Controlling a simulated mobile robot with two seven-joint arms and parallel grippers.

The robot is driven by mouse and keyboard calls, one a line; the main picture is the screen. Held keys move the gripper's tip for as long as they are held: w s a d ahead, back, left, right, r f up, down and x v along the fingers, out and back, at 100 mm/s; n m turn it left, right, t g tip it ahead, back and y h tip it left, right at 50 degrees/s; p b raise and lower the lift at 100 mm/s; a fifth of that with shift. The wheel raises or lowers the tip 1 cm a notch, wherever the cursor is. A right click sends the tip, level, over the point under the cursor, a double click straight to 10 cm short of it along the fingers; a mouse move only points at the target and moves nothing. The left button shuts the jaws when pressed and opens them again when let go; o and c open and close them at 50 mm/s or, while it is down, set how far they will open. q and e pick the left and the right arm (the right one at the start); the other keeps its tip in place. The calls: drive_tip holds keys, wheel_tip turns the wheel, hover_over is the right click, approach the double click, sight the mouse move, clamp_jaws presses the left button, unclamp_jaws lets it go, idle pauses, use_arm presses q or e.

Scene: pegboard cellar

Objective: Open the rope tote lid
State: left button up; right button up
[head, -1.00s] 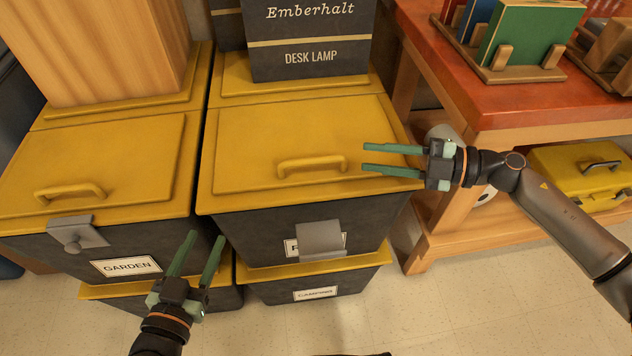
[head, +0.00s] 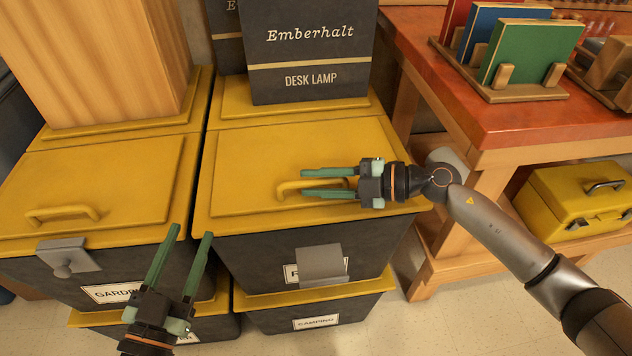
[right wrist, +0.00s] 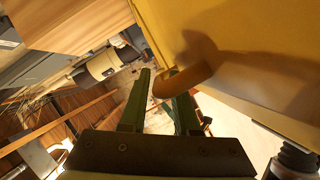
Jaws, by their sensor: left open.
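The rope tote (head: 270,240) is the middle dark bin; its label is mostly hidden behind a grey latch (head: 322,264) that hangs down the front, clear of the lid rim. Its yellow lid (head: 250,150) lies shut. The lid's yellow handle (head: 290,186) shows between the two green fingers of my right gripper (head: 302,184), which is open. In the right wrist view the handle (right wrist: 185,80) is at the fingertips, with the fingers apart; contact is unclear. My left gripper (head: 192,235) is open and empty, in front of the garden tote.
A Desk Lamp box (head: 308,55) stands on the back section of the rope tote's top. The garden tote (head: 90,190) is close on the left, with a wooden box (head: 95,60) on it. A camping tote (head: 320,315) is underneath. A red-topped bench (head: 500,110) stands right.

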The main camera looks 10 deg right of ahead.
drive_tip(key=shift+a, duration=0.1)
clamp_jaws()
idle(1.4)
